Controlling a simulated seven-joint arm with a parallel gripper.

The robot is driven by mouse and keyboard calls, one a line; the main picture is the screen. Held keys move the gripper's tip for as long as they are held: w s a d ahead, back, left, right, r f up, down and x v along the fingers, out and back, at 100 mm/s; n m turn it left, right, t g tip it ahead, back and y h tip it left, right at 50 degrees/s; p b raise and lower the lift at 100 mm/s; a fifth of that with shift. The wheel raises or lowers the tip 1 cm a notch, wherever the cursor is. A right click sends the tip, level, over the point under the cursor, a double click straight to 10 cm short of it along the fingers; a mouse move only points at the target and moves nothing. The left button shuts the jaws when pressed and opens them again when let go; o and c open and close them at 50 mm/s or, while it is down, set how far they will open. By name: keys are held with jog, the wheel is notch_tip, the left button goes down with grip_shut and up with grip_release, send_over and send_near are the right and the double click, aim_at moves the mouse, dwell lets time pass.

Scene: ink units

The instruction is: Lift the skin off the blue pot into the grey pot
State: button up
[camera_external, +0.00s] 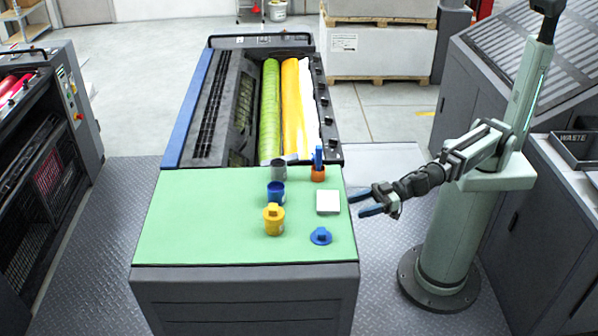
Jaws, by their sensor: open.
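The blue pot (276,195) stands upright on the green table top, its lid off. Any skin inside it is too small to make out. The grey pot (279,172) stands just behind it, near the press rollers; its inside cannot be made out. A blue lid (320,236) lies at the front right of the table. An orange holder (318,174) right of the grey pot has a blue-handled tool (318,155) upright in it. My gripper (356,202) is open and empty, off the table's right edge, its blue fingers pointing left toward the pots.
A yellow pot (273,222) with a yellow lid stands in front of the blue pot. A white square pad (328,203) lies between the pots and my gripper. The left half of the green table top (205,215) is clear. The press rollers (290,108) rise behind it.

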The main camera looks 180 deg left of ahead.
aim_at(318, 162)
jog(key=s+d+r+m+g+h, duration=0.1)
jog(key=s+d+r+m+g, duration=0.15)
jog(key=s, duration=0.65)
jog(key=s+d+r+m+g+h, duration=0.15)
jog(key=s+d+r, duration=0.25)
jog(key=s, duration=0.5)
jog(key=shift+n+y, duration=0.25)
jog(key=shift+n, duration=0.25)
jog(key=shift+w+d+f, duration=0.1)
jog(key=shift+w+d, duration=0.05)
jog(key=shift+d, duration=1.65)
jog(key=shift+w+d, duration=0.1)
jog(key=shift+d, duration=1.65)
jog(key=c, duration=1.1)
jog(key=shift+o, duration=0.2)
